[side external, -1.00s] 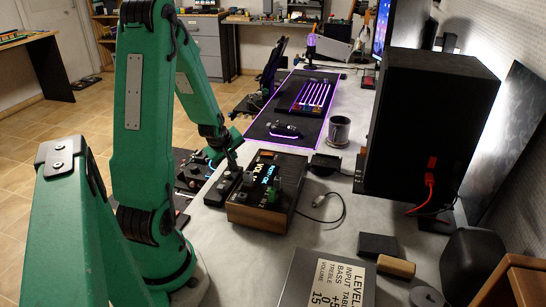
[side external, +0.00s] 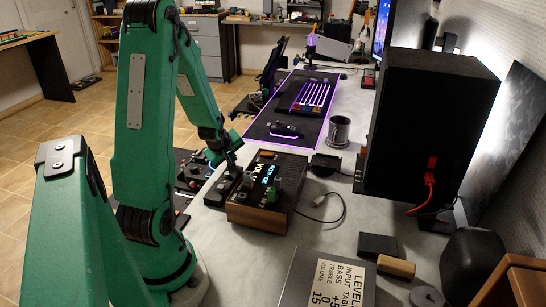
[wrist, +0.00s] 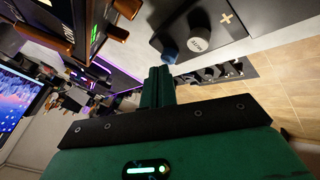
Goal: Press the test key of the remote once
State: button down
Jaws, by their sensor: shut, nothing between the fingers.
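The remote is a dark slab (side external: 222,188) on the near-left edge of the grey table in the side view, just left of a wood-sided box. In the wrist view the remote (wrist: 225,22) fills the upper right. I cannot read for certain which key is the test key. My gripper (side external: 236,168) is shut and empty, close above the remote's far end. Its green fingertips (wrist: 160,72) appear beside the blue key; contact cannot be told.
The wood-sided box (side external: 262,195), with knobs and lit text, stands right beside the remote. A mug (side external: 338,131), a mouse (side external: 285,130) and a lit mat lie farther back. A big black box (side external: 430,125) stands at right.

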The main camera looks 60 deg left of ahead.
jog(key=shift+f, duration=0.45)
dwell(0.6)
jog(key=shift+r, duration=0.1)
dwell(0.3)
jog(key=shift+r, duration=0.8)
jog(key=shift+r, duration=0.1)
jog(key=shift+r, duration=2.4)
